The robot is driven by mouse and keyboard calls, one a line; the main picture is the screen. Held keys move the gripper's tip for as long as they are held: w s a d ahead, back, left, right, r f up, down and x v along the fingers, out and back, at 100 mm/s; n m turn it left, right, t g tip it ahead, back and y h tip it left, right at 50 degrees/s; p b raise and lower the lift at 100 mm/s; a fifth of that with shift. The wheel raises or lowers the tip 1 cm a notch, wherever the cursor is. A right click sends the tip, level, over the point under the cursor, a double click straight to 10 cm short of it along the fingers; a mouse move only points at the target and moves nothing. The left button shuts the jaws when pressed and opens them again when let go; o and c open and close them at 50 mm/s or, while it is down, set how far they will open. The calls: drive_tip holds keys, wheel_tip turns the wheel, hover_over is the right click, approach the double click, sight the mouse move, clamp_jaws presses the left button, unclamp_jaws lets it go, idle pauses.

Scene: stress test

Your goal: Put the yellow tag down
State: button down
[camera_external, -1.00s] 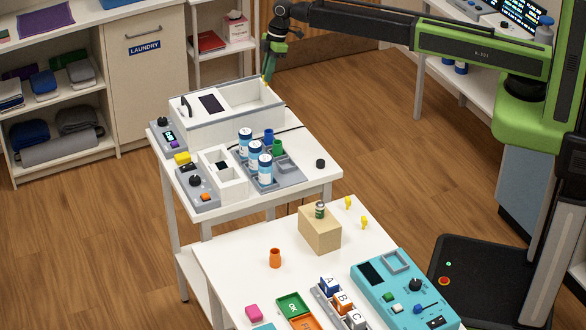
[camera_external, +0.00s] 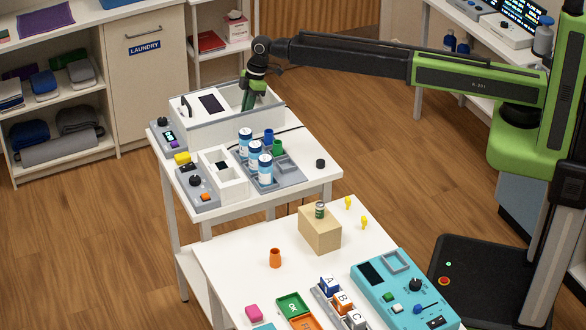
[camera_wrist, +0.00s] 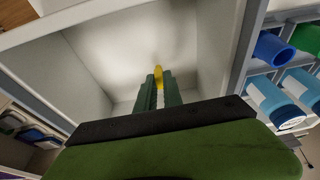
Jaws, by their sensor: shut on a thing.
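The yellow tag (camera_wrist: 158,76) shows between the green fingertips of my gripper (camera_wrist: 158,90) in the wrist view. My gripper is shut on it. In the external view my gripper (camera_external: 247,104) points down into the open compartment of the white box (camera_external: 215,124) on the far table. The fingertips are partly hidden there by the box's front wall, and the tag is not visible in that view. In the wrist view the pale compartment walls and floor (camera_wrist: 120,45) surround the tag. I cannot tell whether the tag touches the floor.
White-and-blue bottles (camera_external: 255,154) stand in a grey rack in front of the box, beside a blue cup (camera_external: 269,136) and a green cup (camera_external: 277,147). The near table holds a wooden block (camera_external: 319,232) and a teal panel (camera_external: 405,292).

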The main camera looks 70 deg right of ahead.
drive_tip(key=shift+f, duration=0.1)
drive_tip(key=c, duration=1.5)
unclamp_jaws()
drive_tip(key=p+v, duration=1.2)
drive_tip(key=v, duration=0.1)
drive_tip(key=s+d+m, duration=0.3)
drive_tip(key=s, duration=0.9)
drive_tip(key=s+d+f+m+g+h, duration=0.1)
drive_tip(key=s+d+m, duration=0.2)
drive_tip(key=s, duration=0.9)
drive_tip(key=s+d+m+g+h, duration=0.1)
drive_tip(key=s+d+m, duration=0.2)
drive_tip(key=s, duration=1)
drive_tip(key=shift+f, duration=0.15)
drive_tip(key=shift+f, duration=0.1)
